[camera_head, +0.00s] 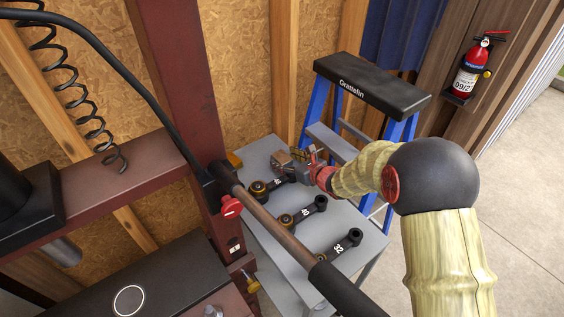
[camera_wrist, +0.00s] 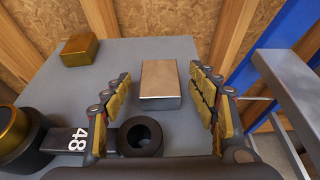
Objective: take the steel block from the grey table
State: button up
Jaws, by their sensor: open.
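The steel block (camera_wrist: 160,83) is a silvery box lying on the grey table (camera_wrist: 120,62). In the wrist view it sits between the two spread fingers of my gripper (camera_wrist: 165,100), apart from both. My gripper is open and empty. In the head view my gripper (camera_head: 305,158) is over the far part of the grey table (camera_head: 262,152), and the steel block (camera_head: 281,161) shows just to its left, partly hidden.
A brass block (camera_wrist: 80,50) lies at the table's far left. A black wrench marked 48 (camera_wrist: 75,138) lies close in front of the steel block. More wrenches (camera_head: 303,211) lie nearer. A blue stepladder (camera_head: 372,85) stands right of the table. A red post (camera_head: 180,80) rises at left.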

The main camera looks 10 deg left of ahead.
jog(key=shift+w+a, duration=0.1)
jog(key=shift+a, duration=0.05)
jog(key=shift+c, duration=1.1)
grip_shut()
jog(key=shift+r, duration=0.1)
